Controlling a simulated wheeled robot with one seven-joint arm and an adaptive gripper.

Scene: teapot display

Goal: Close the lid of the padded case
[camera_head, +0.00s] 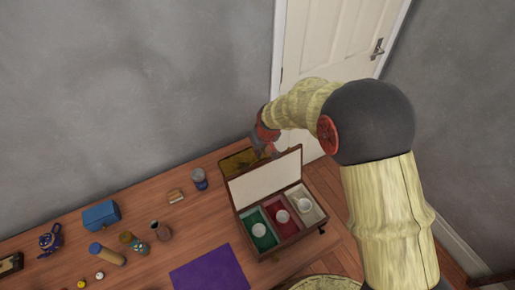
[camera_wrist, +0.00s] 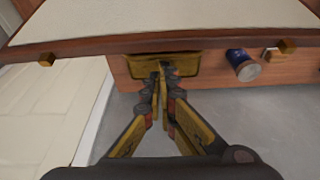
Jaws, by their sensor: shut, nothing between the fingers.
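The padded case (camera_head: 290,238) stands open near the right end of the table. Its lid (camera_head: 265,178) is raised and leans back, with the cream lining facing the compartments. White pieces sit in the green, red and pale compartments. My gripper (camera_head: 266,150) is at the far side of the lid, by its upper edge, partly hidden in the head view. In the wrist view my gripper (camera_wrist: 163,72) is shut and empty. There the lid (camera_wrist: 160,20) spans the top, its wooden edge and brass fittings just beyond the fingertips. I cannot tell if they touch.
A yellowish tray (camera_head: 232,162) lies behind the lid. A blue cup (camera_head: 199,179) and a small tan block (camera_head: 176,196) stand to its left. A purple cloth (camera_head: 210,269) lies left of the case. A blue box (camera_head: 101,215) and small pots are farther left.

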